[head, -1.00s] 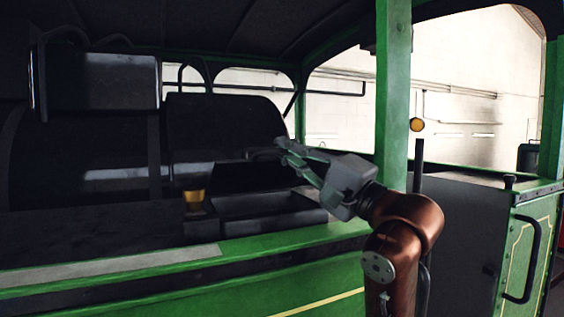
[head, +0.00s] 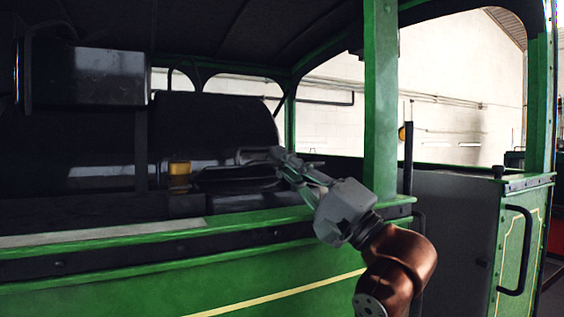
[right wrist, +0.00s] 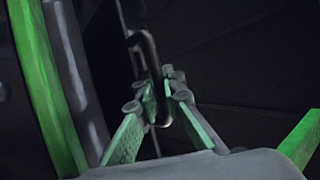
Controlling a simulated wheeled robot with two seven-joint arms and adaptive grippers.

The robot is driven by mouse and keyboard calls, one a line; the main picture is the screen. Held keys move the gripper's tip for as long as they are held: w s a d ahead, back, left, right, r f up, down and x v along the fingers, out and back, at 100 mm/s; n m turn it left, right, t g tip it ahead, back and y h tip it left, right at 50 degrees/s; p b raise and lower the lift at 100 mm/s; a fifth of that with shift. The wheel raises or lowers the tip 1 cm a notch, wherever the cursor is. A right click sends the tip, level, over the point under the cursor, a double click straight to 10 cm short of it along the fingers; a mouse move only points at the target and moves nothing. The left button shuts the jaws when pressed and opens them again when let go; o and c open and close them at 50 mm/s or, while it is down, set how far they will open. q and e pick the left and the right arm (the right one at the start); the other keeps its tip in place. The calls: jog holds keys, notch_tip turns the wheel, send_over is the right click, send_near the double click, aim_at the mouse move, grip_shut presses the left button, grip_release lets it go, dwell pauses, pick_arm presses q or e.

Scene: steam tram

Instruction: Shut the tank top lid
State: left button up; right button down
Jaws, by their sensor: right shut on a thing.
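My right gripper (head: 275,153) reaches in over the green side wall from the right. In the right wrist view its fingers (right wrist: 163,92) are closed around a dark, rod-like looped handle (right wrist: 149,48). In the head view the fingertips are at a thin dark handle (head: 250,154) above the dark tank top (head: 238,187). The lid blends with the dark surfaces there, so its edges and angle are hard to tell. My left gripper is not in view.
A yellow-topped object (head: 180,170) stands left of the handle. A green post (head: 380,100) rises close behind my right wrist. The green side wall (head: 130,265) runs below the arm. A black grab handle (head: 515,250) is on the green panel at right.

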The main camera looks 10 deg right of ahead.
jog(key=c, duration=2.3)
grip_release()
jog(key=shift+v, duration=6.2)
